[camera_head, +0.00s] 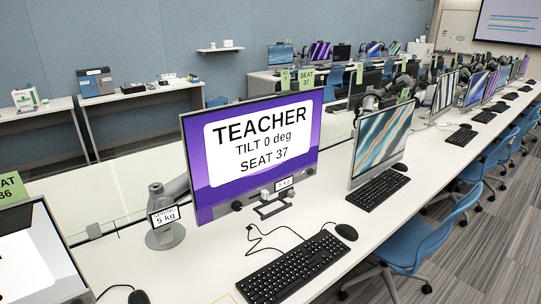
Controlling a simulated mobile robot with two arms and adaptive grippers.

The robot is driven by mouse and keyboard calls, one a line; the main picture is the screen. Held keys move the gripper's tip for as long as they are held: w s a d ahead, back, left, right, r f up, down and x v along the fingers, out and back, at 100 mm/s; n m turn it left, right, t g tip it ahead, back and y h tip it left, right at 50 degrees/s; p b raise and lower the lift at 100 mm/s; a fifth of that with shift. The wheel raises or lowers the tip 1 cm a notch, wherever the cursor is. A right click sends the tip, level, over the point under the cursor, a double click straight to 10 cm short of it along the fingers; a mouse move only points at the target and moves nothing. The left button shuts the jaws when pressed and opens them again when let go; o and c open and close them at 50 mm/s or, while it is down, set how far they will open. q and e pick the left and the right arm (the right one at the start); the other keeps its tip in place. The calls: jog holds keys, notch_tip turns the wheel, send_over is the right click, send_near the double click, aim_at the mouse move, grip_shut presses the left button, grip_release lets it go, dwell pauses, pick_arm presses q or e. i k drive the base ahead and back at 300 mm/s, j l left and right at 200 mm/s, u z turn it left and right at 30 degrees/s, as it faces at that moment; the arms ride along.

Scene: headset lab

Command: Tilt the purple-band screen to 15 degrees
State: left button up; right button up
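The purple-band screen (308,158) stands on the white desk near the middle of the head view. It faces me, looks about upright, and reads "TEACHER, TILT 0 deg, SEAT 37". A dark handle-like bracket (272,207) with a small "5 kg" label (284,184) is at its lower edge. A grey monitor arm (176,187) rises behind its left side from a round base (165,235) with another "5 kg" label. Neither of my grippers is in view.
A black keyboard (292,267), a mouse (346,232) and a looping cable lie in front of the screen. A striped monitor (381,143) stands to the right, and a white-screened monitor (38,256) at lower left. A blue chair (430,238) is at the desk's right edge.

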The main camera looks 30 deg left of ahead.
aim_at(233, 152)
jog(key=u, duration=1.55)
